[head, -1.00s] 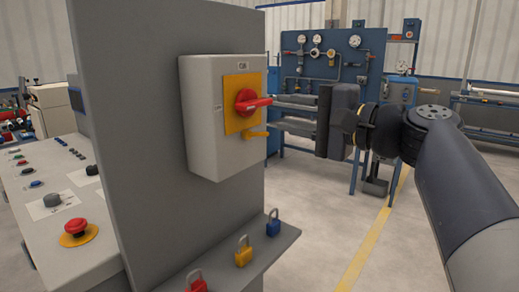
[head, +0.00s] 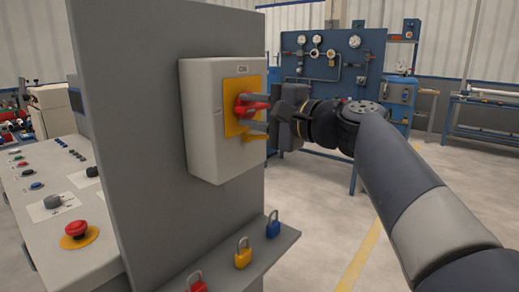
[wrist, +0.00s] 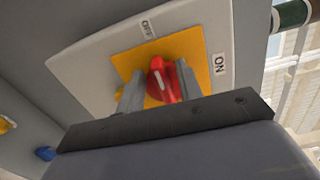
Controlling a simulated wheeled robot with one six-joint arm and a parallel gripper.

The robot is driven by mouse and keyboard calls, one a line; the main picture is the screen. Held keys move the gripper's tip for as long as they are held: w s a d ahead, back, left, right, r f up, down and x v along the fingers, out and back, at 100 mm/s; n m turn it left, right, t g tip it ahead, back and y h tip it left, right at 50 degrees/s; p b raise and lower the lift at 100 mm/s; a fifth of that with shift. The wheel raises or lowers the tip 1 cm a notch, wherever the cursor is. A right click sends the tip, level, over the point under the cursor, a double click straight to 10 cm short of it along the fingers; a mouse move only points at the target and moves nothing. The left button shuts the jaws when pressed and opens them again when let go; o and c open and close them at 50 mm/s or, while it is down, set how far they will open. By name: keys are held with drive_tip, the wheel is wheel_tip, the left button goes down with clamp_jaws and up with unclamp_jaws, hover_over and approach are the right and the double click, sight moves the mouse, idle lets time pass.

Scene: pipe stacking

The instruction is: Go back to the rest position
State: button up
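A red rotary switch handle (head: 246,106) sits on a yellow plate (head: 231,117) on a light grey switch box (head: 203,125). My gripper (head: 250,112) is at the switch, with one finger above and one below the handle. In the wrist view the red handle (wrist: 165,80) lies between the two fingers of my gripper (wrist: 159,72). The fingers are apart, with a gap on the left; the right finger is very close to the handle, and contact cannot be told. My gripper partly hides the handle in the head view.
The box is on an upright grey panel (head: 130,120). Red, yellow (head: 243,254) and blue (head: 273,224) padlocks stand on the ledge below. A control desk (head: 60,215) is at left. A blue gauge stand (head: 345,60) is behind; open floor lies to the right.

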drive_tip(key=shift+d+r+m+p, duration=0.1)
drive_tip(key=shift+r+m+p, duration=0.2)
drive_tip(key=shift+m+p, duration=0.45)
drive_tip(key=shift+r+m+p, duration=0.3)
drive_tip(key=shift+m+p, duration=0.45)
drive_tip(key=shift+f, duration=0.2)
